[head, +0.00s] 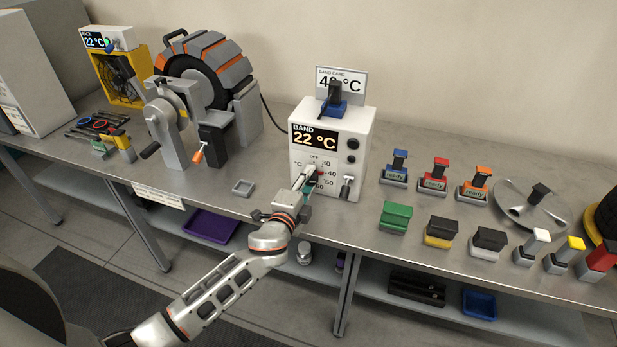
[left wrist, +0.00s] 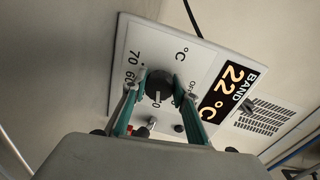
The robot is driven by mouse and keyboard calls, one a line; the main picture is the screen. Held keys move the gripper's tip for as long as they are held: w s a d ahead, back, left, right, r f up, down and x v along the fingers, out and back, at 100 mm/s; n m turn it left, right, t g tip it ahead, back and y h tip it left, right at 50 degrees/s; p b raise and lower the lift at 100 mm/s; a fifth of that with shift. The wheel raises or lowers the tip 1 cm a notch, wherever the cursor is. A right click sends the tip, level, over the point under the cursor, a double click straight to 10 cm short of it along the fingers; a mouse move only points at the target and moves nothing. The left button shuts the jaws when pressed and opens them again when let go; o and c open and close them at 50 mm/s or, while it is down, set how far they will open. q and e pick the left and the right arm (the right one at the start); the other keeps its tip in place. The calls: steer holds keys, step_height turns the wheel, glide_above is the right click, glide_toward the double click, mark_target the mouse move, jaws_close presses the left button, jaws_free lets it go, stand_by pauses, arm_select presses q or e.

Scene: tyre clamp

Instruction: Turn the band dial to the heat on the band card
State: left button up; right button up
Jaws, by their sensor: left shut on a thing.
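The white band box (head: 362,130) stands on the bench, with a black display (head: 314,138) reading BAND 22 °C. The band card (head: 352,74) stands behind its top; it shows a 4, a partly hidden digit and °C. The black band dial (left wrist: 158,86) is on the box's front, inside a printed scale from OFF up to 70. My left gripper (head: 309,175) is shut on the dial from the front, one teal finger on each side in the left wrist view (left wrist: 159,80). The gripper hides part of the dial and scale in the head view. My right gripper is not in view.
A blue-handled piece (head: 336,105) sits on the box top before the card. A small metal lever (head: 347,187) is right of the dial. Several coloured blocks stand to the right; a tyre clamp (head: 205,70) stands left.

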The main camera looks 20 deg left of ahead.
arm_select(q)
steer(key=shift+m, duration=0.4)
steer(key=o, duration=1.1)
steer(key=s, duration=1.2)
steer(key=shift+a+r, duration=0.25)
steer(key=shift+r, duration=0.2)
